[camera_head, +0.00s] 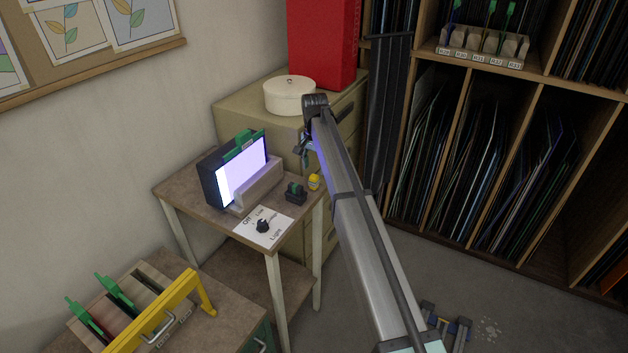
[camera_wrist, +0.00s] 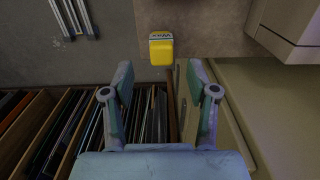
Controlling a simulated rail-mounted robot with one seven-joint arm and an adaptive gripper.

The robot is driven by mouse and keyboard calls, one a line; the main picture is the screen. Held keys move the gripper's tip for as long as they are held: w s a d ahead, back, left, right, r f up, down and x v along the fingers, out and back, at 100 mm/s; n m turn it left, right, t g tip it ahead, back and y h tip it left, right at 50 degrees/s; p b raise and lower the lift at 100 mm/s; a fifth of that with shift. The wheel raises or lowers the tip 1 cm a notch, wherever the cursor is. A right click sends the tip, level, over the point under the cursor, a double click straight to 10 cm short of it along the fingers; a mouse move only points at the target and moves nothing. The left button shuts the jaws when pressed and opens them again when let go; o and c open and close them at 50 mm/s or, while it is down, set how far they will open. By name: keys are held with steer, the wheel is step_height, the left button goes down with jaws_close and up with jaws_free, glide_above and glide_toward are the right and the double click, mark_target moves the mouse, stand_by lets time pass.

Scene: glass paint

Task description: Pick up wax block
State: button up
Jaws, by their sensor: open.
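The wax block is a small yellow block (camera_head: 314,182) with a whitish label band, near the back right corner of the small side table (camera_head: 190,186). In the wrist view the yellow block (camera_wrist: 161,50) lies just past the fingertips, roughly centred between them. My gripper (camera_wrist: 160,76) is open, with nothing between its fingers. In the head view my gripper (camera_head: 304,150) is small, partly hidden by my arm, and appears above the table near the block. I cannot tell the exact height gap.
Beside the block stand a small dark holder with a green part (camera_head: 296,193), a lit light panel (camera_head: 243,172) and a light-control card with a black knob (camera_head: 263,227). A filing cabinet (camera_head: 240,108) stands behind. Glass racks (camera_head: 480,150) fill the right.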

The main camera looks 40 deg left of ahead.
mark_target(314, 176)
steer(key=shift+a+f+p, duration=0.1)
steer(key=shift+f+p, duration=1.1)
steer(key=shift+f, duration=1.85)
jaws_close()
